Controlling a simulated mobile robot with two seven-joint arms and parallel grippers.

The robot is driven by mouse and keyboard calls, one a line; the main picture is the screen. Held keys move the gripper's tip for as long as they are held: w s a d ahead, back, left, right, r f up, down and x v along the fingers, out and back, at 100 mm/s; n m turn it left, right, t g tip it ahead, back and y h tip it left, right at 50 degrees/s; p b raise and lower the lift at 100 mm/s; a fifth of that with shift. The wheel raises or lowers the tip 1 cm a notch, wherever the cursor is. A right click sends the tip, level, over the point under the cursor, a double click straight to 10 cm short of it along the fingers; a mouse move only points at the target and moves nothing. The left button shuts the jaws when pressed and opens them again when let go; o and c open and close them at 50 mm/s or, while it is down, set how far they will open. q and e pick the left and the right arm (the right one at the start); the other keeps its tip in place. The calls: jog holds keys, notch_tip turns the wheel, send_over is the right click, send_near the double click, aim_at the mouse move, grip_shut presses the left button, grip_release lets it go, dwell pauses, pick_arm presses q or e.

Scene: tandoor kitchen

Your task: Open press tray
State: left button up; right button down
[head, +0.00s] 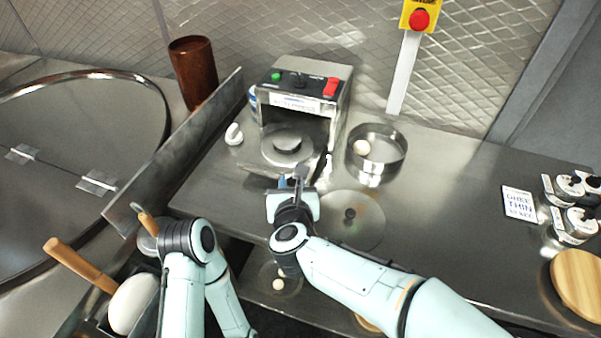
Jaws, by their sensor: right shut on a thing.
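The metal press (342,92) stands against the back wall, with a green button and a red switch on its top panel. Its tray (270,151), with a round plate (288,143) on it, shows at the open front of the press. My right gripper (296,174) is at the front edge of the tray and is shut on what looks like the tray's handle. The fingers and my wrist hide most of that handle.
A round steel container (391,160) with a dough ball (361,147) stands right of the press. A round lid (365,228) lies in front of it. A metal partition (160,165) runs along the left. Free counter lies at the right middle.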

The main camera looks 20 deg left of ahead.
jog(key=shift+s, duration=0.9)
jog(key=c, duration=1)
grip_release()
jog(key=shift+o, duration=0.2)
jog(key=v, duration=1.3)
jog(key=shift+s, duration=0.15)
